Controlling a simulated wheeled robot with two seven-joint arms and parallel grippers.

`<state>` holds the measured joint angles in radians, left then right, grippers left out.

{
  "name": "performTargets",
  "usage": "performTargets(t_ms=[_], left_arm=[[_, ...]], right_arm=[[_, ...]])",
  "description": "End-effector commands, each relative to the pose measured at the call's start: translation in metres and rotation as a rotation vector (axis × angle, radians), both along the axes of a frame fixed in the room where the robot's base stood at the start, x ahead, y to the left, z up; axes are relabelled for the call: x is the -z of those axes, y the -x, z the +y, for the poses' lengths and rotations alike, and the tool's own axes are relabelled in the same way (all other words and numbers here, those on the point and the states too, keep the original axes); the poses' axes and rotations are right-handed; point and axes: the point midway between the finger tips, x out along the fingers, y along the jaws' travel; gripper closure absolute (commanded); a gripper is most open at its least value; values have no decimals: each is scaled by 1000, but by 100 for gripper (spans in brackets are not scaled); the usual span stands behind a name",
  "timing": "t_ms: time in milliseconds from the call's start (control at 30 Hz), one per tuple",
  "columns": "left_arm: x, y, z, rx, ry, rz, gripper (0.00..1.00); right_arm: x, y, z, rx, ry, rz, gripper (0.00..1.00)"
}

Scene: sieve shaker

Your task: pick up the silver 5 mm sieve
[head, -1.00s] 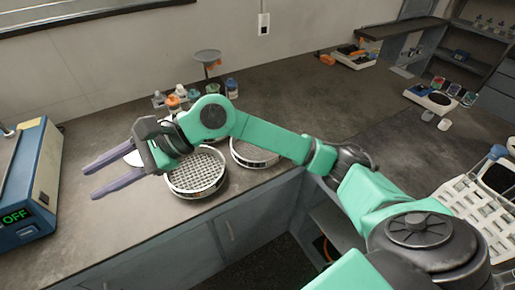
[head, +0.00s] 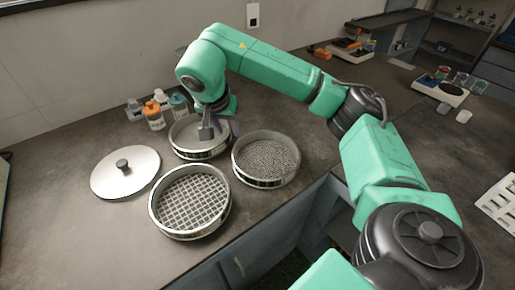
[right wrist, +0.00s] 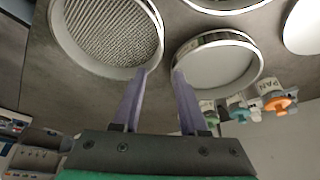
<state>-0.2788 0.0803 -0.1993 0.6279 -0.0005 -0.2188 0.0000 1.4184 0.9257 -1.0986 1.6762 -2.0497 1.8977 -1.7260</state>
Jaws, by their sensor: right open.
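Three round silver sieve-type vessels stand on the dark bench. The coarse-mesh sieve (head: 190,203) is at the front; no size mark is readable, so I cannot confirm which is 5 mm. A finer-textured one (head: 266,157) is at the right and shows in the right wrist view (right wrist: 107,35). A smooth-bottomed one (head: 186,134) is behind, also in the right wrist view (right wrist: 218,65). My right gripper (head: 219,130) is open and empty. In the right wrist view its fingertips (right wrist: 161,72) lie between the finer and smooth-bottomed vessels; contact is unclear. My left gripper is out of view.
A silver lid (head: 112,176) with a dark knob lies left of the vessels. A white rack (head: 500,205) is at the far right. The front left of the bench is clear.

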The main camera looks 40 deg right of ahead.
Motion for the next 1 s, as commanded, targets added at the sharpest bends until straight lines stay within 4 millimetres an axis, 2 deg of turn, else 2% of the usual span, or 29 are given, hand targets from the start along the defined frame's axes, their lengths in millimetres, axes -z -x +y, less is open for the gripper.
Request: performTargets(t_ms=[100, 267, 367, 600, 833, 867, 900, 967, 1000], left_arm=[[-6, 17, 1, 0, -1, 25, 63], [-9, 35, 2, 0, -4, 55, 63], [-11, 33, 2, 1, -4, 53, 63], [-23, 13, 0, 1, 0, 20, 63], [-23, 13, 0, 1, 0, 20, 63], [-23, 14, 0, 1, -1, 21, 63], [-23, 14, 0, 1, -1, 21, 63], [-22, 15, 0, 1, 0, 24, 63], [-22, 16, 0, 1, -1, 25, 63]], right_arm=[[28, -6, -10, 1, 0, 7, 57], [60, -16, -18, -1, -3, 4, 57], [70, -19, -21, -1, -3, 3, 57], [111, -30, -28, -1, -5, 4, 57], [117, -33, -30, -2, -4, 0, 57], [117, -33, -30, -2, -4, 0, 61], [117, -33, -30, -2, -4, 0, 77], [117, -33, -30, -2, -5, 0, 100], [117, -33, -30, -2, -5, 0, 100]])
